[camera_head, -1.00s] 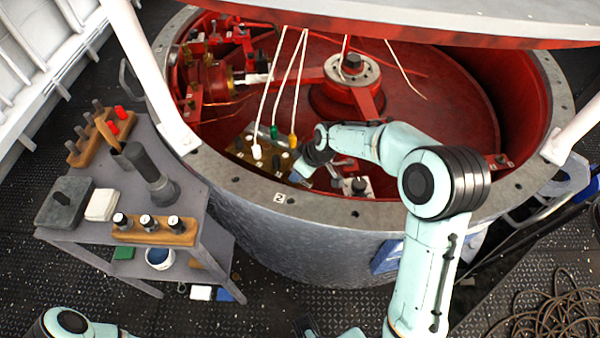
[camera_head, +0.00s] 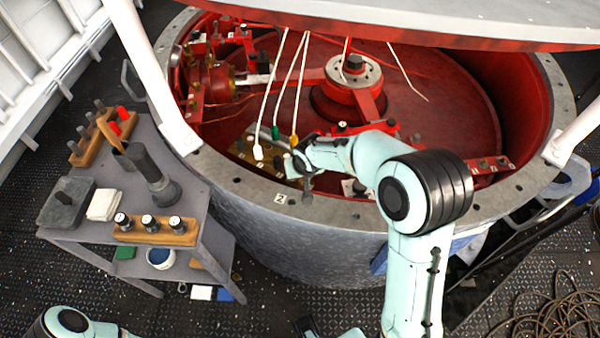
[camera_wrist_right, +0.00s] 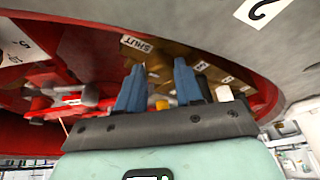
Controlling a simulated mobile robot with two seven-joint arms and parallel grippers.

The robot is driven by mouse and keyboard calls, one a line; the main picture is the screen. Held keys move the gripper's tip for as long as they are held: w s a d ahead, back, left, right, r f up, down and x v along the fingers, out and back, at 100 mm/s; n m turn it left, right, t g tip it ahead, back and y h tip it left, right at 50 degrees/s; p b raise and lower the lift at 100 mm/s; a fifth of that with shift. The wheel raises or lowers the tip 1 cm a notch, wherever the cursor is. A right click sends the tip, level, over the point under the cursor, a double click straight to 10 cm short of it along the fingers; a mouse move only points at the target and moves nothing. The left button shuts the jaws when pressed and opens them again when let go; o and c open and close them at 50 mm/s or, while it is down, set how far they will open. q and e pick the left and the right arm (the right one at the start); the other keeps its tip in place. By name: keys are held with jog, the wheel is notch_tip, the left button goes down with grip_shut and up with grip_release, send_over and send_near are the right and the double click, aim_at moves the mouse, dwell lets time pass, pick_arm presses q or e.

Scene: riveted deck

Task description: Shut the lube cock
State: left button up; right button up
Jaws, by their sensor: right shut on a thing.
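My right gripper (camera_wrist_right: 158,88) has its two blue fingers against the brass-brown valve panel (camera_wrist_right: 195,55), which has a "SHUT" label near the left finger. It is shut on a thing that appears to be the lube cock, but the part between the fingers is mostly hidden. In the head view my right arm reaches over the near rim, and the gripper is at the panel (camera_head: 265,161) just inside the red drum, with its fingers hard to make out. My left gripper is not in view.
White, green and yellow-tipped cords (camera_head: 285,85) hang beside my right wrist. The drum's grey rim (camera_head: 235,183) lies close below it, and a raised lid (camera_head: 450,22) covers the top. A grey tool bench (camera_head: 205,205) stands left, and coiled cable (camera_head: 550,310) lies at lower right.

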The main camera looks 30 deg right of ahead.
dwell(0.4)
jog(key=o, duration=1)
jog(key=p+v, duration=0.1)
jog(key=v, duration=1.2)
jog(key=shift+a+r, duration=0.1)
jog(key=shift+r, duration=0.1)
